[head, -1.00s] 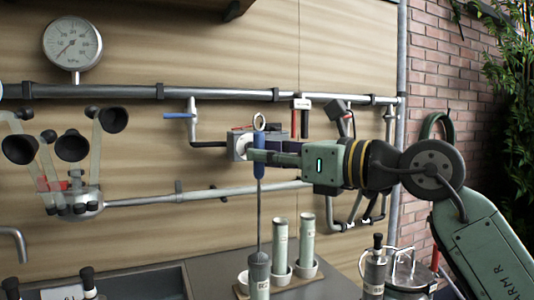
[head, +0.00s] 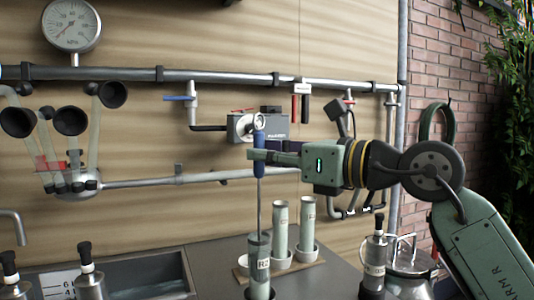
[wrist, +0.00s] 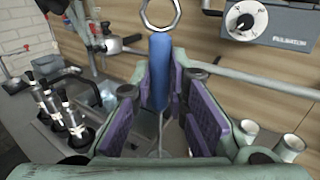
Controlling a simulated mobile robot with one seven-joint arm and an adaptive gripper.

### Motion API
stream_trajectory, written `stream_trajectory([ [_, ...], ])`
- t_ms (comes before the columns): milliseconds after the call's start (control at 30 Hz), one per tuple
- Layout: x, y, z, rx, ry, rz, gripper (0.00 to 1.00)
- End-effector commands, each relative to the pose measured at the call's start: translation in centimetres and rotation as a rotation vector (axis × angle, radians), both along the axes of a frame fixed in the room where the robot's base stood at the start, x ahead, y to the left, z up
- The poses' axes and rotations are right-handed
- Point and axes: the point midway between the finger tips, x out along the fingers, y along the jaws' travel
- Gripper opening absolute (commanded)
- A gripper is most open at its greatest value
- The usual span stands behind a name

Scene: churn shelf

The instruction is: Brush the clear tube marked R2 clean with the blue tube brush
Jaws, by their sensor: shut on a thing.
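My gripper (head: 259,156) is shut on the blue handle of the tube brush (head: 259,140). The brush hangs upright with a metal ring at its top, and its thin rod runs down into the mouth of a clear tube (head: 259,252). The tube's label seems to read R2. It stands upright in a white cup, with my gripper well above its rim. The bristles are hidden in or behind the tube wall. In the wrist view the blue handle (wrist: 160,72) sits between the purple finger pads, with the ring above it.
Two pale tubes (head: 280,228) (head: 307,222) stand in white cups on a wooden rack just right of the marked tube. A sink (head: 140,275) lies left, with black-topped bottles (head: 87,270) before it. A metal pot (head: 405,280) stands right. Wall pipes and a grey box (head: 262,126) are behind.

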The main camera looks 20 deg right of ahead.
Motion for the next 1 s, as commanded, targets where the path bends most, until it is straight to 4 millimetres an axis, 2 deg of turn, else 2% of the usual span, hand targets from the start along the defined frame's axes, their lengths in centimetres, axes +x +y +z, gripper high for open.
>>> stream_trajectory([
  [100,0.0,0.0,-1.3,0.0,0.0,0.0,0.0],
  [1000,0.0,0.0,-7.5,0.0,0.0,0.0,0.0],
])
